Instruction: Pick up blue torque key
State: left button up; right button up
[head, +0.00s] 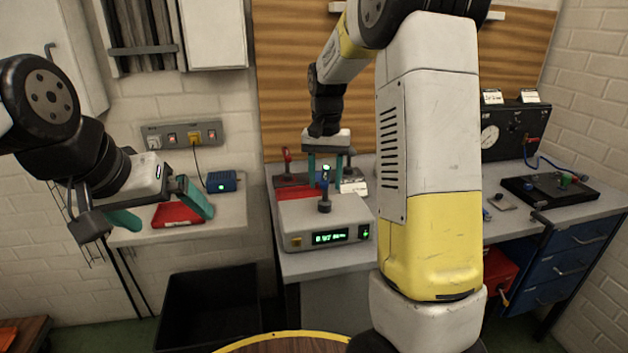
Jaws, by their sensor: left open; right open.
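A small blue piece (324,186), apparently the blue torque key, stands upright above a dark round knob on top of a grey box with a green lit display (330,237). Whether it is seated in the knob is too small to tell. My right gripper (326,172) is open and points down, its teal fingers on either side of the key's upper end. I cannot tell whether they touch it. My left gripper (162,212) is open and empty, at the left in front of a side shelf, well away from the key.
A red-handled piece (287,156) and a white label (354,187) stand behind the box. A red tray (178,214) and blue box (222,181) lie on the left shelf. A gauge panel (510,134) is at right. A black bin (208,305) stands below.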

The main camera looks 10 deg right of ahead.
grip_shut()
dwell(0.5)
